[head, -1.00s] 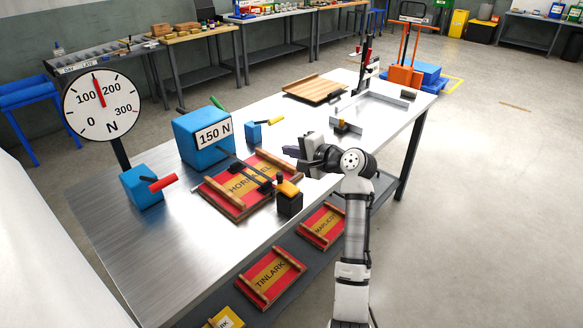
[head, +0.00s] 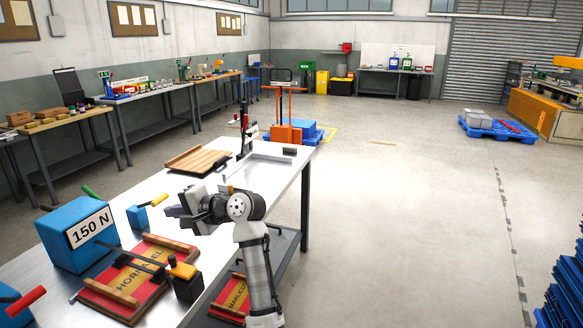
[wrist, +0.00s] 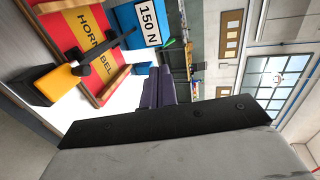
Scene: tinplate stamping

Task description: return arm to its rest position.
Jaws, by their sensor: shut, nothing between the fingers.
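My arm is folded up beside the steel table (head: 95,204), at its near right side. My gripper (head: 174,211) is raised over the table's edge, pointing left, shut and empty. In the wrist view its dark fingers (wrist: 158,88) lie together with nothing between them. The red HORNABEL plate (head: 139,279) lies on the table below and to the left of my gripper, apart from it.
A blue 150 N block (head: 75,242) and a small blue block with a yellow handle (head: 138,217) stand on the table. A wooden board (head: 199,160) lies farther back. A red plate (head: 229,299) sits on the lower shelf.

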